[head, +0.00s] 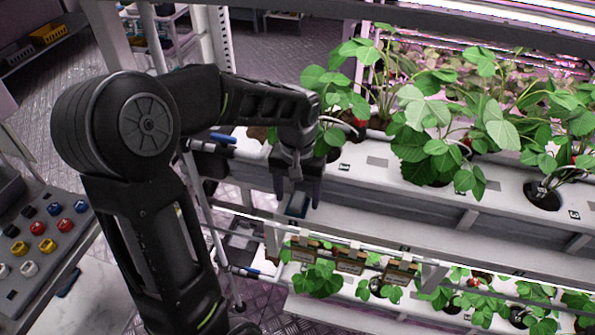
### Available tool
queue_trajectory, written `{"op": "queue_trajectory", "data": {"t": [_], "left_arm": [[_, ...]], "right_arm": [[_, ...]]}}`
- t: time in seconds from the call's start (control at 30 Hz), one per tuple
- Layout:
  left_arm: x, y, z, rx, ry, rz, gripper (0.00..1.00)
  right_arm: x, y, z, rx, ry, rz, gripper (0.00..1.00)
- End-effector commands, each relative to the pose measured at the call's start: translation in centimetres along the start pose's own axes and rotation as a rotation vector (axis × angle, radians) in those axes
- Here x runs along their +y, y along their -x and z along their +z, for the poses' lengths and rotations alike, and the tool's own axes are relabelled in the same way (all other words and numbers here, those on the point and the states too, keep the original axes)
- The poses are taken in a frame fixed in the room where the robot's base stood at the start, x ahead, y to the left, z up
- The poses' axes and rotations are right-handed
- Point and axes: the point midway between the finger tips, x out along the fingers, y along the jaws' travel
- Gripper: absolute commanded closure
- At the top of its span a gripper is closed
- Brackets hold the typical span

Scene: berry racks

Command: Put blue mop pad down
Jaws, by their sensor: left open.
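My left gripper (297,194) points downward beside the front edge of the upper plant rack, its two fingers apart. A small blue-grey piece, perhaps the blue mop pad (297,206), shows between and just below the fingertips. It is partly hidden, and I cannot tell whether it touches them or what it rests on. My right gripper is not in view.
The upper white rack (385,190) holds leafy strawberry plants (430,120). A lower rack tier (345,308) has more plants and small brown boxes (350,260). A grey panel with coloured knobs (45,240) stands at the left. Patterned metal floor shows at the back.

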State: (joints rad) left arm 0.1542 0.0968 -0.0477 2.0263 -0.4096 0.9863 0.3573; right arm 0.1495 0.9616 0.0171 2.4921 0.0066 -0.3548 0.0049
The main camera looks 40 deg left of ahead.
Motion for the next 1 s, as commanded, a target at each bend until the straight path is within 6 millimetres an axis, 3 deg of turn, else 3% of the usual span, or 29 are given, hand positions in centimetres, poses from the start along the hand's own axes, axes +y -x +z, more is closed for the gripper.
{"op": "queue_trajectory", "data": {"t": [0.3,0.5,0.67,1.0], "left_arm": [[0.0,6.5,-0.1,0.006,-0.001,0.002,0.34],[0.0,9.6,-0.1,0.003,0.0,0.002,0.34],[0.1,10.5,0.0,0.001,-0.001,0.002,0.34],[0.0,10.5,0.0,0.0,-0.001,0.001,0.34]], "right_arm": [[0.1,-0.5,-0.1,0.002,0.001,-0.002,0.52],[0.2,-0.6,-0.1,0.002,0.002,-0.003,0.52],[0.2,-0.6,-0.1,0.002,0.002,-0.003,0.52],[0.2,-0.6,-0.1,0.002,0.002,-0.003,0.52]]}}
